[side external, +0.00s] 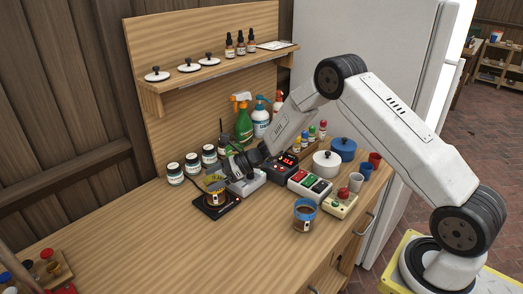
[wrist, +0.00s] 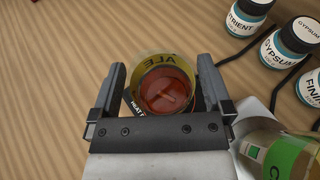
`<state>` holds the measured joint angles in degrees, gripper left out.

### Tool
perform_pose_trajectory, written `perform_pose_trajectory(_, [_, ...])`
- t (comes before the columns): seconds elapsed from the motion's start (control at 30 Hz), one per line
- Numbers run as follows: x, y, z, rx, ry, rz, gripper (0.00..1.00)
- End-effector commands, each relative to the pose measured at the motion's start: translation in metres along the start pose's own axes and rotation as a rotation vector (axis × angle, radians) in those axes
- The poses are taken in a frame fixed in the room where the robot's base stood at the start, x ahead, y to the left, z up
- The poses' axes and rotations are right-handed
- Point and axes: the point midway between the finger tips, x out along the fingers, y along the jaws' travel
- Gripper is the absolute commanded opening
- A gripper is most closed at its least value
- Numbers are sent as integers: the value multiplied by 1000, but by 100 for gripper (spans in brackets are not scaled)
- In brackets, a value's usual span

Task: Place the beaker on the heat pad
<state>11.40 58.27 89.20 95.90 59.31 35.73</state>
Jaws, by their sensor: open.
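The beaker (side external: 215,198) is clear, with a yellow band and amber-brown contents. My gripper (wrist: 162,72) is open, with one finger on each side of the beaker. Small gaps seem to show between fingers and glass; contact is unclear. Most of the pad is hidden in the wrist view.
Several labelled jars (side external: 192,163) stand behind the pad, and a green spray bottle (side external: 244,126) stands further back. A grey device (side external: 246,183) is close to its right.

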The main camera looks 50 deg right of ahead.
Motion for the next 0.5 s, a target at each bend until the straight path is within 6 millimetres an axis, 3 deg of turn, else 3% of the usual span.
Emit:
perform_pose_trajectory(0.27, [-32, -1, 0, 1, 0, -3, 100])
perform_pose_trajectory(0.5, [-73, -1, 0, 1, 0, -4, 100])
